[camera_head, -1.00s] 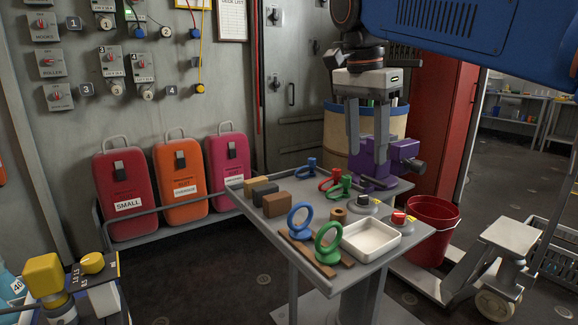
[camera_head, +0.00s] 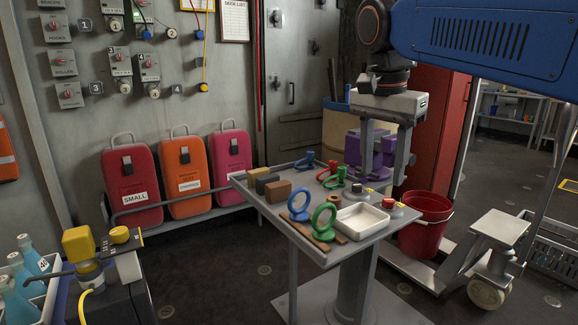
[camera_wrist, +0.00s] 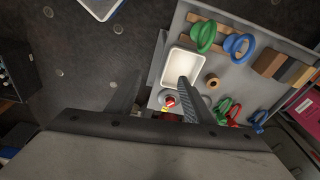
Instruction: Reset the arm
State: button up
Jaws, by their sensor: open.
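My gripper (camera_head: 382,176) hangs from my arm above the right back part of the grey table (camera_head: 292,223). Its two fingers point down, apart, with nothing between them. In the wrist view my gripper (camera_wrist: 160,95) has its fingers spread over the table's edge. The purple device (camera_head: 356,150) is partly hidden behind the fingers. Below and in front of the fingers are a red-topped button (camera_head: 388,203), a yellow-topped button (camera_head: 369,192) and a white tray (camera_head: 362,223).
A blue ring (camera_head: 299,203) and a green ring (camera_head: 324,222) stand on the table's front. Brown, dark and tan blocks (camera_head: 278,191) lie at its left. A red bucket (camera_head: 425,222) stands right of the table. Suitcases (camera_head: 187,182) line the wall.

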jog(key=s+d+f+n+t, duration=0.1)
jog(key=s+d+f+n, duration=0.2)
jog(key=f, duration=0.6)
jog(key=s+d+f+n+t, duration=0.1)
jog(key=s+d+f+n, duration=0.2)
jog(key=s+f, duration=0.5)
jog(key=s+d+f+n+t+y, duration=0.1)
jog(key=s+d+f+n, duration=0.2)
jog(key=f, duration=0.8)
jog(key=s+d, duration=0.1)
jog(key=s, duration=0.1)
jog(key=shift+s+d+n, duration=0.3)
jog(key=shift+n, duration=0.1)
